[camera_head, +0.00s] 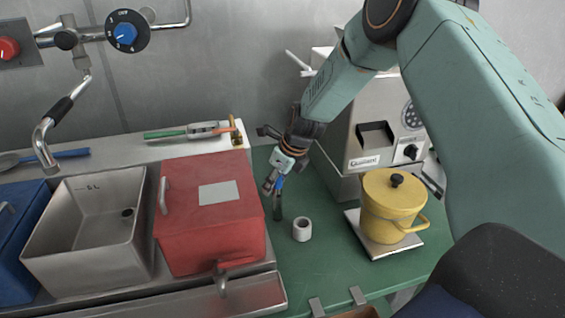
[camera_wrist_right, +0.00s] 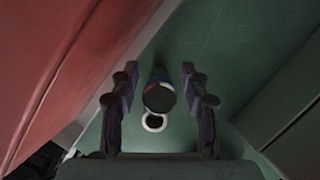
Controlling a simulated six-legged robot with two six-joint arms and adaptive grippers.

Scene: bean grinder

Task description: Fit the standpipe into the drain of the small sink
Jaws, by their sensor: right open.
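The small steel sink (camera_head: 90,232) is at the left in the head view, with a dark drain hole (camera_head: 127,212) in it. My right gripper (camera_head: 274,184) is open, pointing down over the green bench between the red box and the grinder. A slim dark upright piece (camera_head: 278,208) shows just below its fingers; I cannot tell whether this is the standpipe. In the right wrist view, a dark round end (camera_wrist_right: 159,97) with blue, white and red behind it lies between the open fingers (camera_wrist_right: 160,85), with gaps on both sides. My left gripper is not in view.
A red box (camera_head: 205,235) stands between the sink and the gripper. A short white ring (camera_head: 302,231) sits on the green bench (camera_head: 315,265). A yellow lidded pot (camera_head: 391,210) and the grinder (camera_head: 370,110) stand at the right. A tap spout (camera_head: 44,145) hangs over the left.

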